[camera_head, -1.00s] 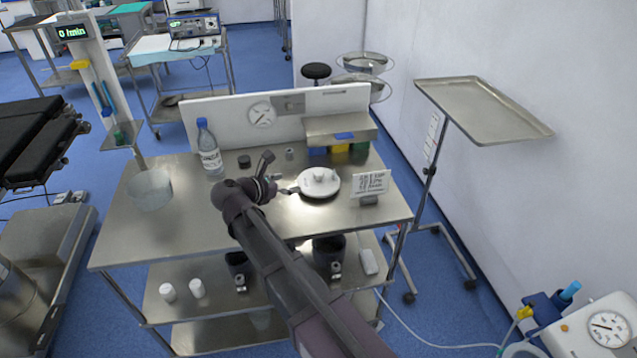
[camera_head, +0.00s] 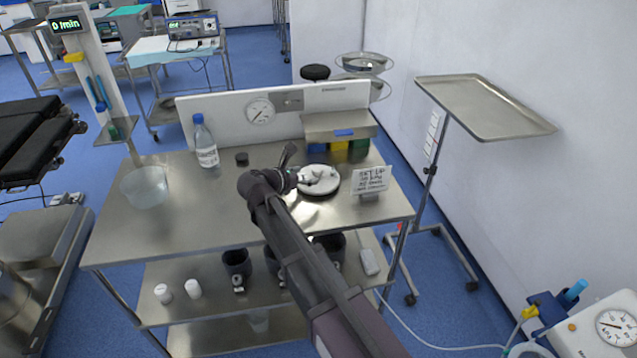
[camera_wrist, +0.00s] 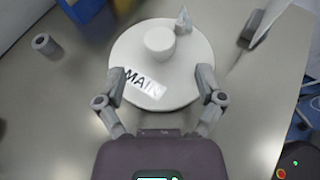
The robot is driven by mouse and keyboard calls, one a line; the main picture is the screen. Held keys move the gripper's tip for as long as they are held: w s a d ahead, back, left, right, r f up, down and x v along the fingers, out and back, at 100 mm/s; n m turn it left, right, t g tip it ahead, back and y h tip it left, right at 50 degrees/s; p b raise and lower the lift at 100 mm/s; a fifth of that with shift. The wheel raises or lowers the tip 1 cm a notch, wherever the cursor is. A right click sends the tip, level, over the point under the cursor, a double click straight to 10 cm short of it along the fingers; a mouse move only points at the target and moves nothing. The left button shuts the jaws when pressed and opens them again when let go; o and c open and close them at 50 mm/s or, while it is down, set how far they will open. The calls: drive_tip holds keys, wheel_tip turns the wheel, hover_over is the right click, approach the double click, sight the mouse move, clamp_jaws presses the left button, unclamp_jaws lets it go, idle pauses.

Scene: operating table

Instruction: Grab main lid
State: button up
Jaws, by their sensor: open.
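The main lid (camera_head: 325,185) is a round white disc lying on the steel table, right of the table's middle. In the wrist view the lid (camera_wrist: 185,75) shows a round knob (camera_wrist: 160,42) on top, a small pointed piece at its far edge and a label reading "MAIN". My gripper (camera_wrist: 161,80) is open, with one finger at each side of the lid's near part. The knob stands beyond the fingertips, between their lines. Whether the fingers touch the lid I cannot tell. In the head view my gripper (camera_head: 302,179) reaches the lid's left side and hides part of it.
A sign card (camera_head: 371,180) stands right of the lid. A water bottle (camera_head: 205,142), a clear bowl (camera_head: 144,187) and a small dark cap (camera_head: 242,159) are on the left. A raised shelf (camera_head: 340,126) with coloured bins stands behind. The table's front left is clear.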

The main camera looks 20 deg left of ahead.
sight(313, 173)
drive_tip(key=shift+w, duration=0.15)
drive_tip(key=shift+b+x, duration=0.85)
drive_tip(key=shift+x, duration=1.7)
drive_tip(key=shift+r, duration=0.1)
clamp_jaws()
